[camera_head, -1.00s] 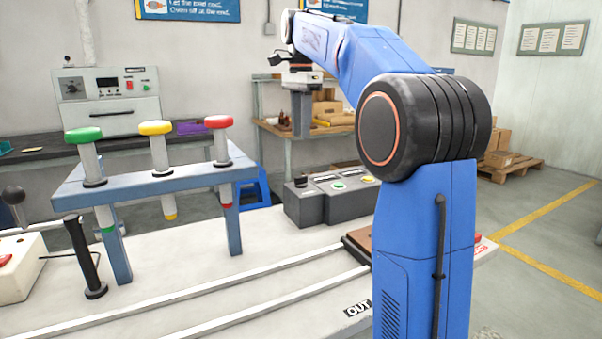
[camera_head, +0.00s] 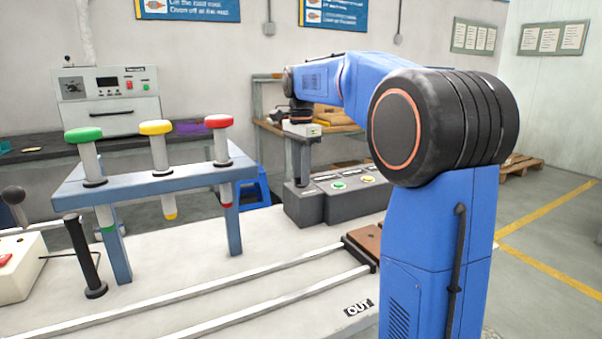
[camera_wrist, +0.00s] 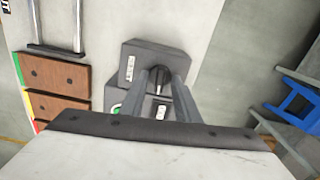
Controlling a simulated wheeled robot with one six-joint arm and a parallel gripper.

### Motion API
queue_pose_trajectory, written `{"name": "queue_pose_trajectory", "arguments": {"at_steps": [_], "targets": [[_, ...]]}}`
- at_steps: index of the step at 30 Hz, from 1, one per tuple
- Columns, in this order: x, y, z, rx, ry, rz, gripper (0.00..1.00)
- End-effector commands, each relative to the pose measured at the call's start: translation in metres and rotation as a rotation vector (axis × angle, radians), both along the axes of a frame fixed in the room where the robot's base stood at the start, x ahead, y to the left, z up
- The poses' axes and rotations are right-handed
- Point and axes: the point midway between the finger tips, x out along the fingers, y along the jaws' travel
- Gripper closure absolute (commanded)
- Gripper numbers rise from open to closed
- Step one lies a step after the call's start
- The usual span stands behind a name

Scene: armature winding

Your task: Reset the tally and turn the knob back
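A dark grey control box (camera_head: 345,205) stands on the bench, with a green button (camera_head: 339,185), a yellow button (camera_head: 368,179) and small windows on its sloped top. In the wrist view, the box (camera_wrist: 172,52) carries a white-marked label (camera_wrist: 130,68), and part of the green button (camera_wrist: 116,110) shows beside a finger. My gripper (camera_head: 302,172) points down over the box's left end. In the wrist view, its two fingers are apart, with the dark knob (camera_wrist: 161,79) between their tips. I cannot tell whether they touch it. My gripper hides the knob in the head view.
A blue rack (camera_head: 150,182) with green, yellow and red-topped plungers stands to the left. A black lever (camera_head: 85,255) stands in front of it. Two rails (camera_head: 210,318) run along the bench to a brown block (camera_head: 363,241). A blue stool (camera_wrist: 292,98) is beyond the bench.

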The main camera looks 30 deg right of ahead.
Motion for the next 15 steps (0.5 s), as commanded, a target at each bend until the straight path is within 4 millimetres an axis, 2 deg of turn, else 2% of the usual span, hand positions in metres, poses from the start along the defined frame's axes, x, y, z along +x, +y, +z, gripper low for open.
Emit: {"name": "queue_pose_trajectory", "arguments": {"at_steps": [6,7,10,11,15], "targets": [[-0.0001,0.0,-0.0002,0.0,0.0,0.0,0.71],[-0.0001,0.0,-0.0002,0.0,0.0,0.0,0.73],[-0.0001,0.0,-0.0001,0.0,0.0,0.0,0.97],[-0.0001,0.0,-0.0001,0.0,0.0,0.0,1.0],[-0.0001,0.0,-0.0001,0.0,0.0,0.0,1.0]]}}
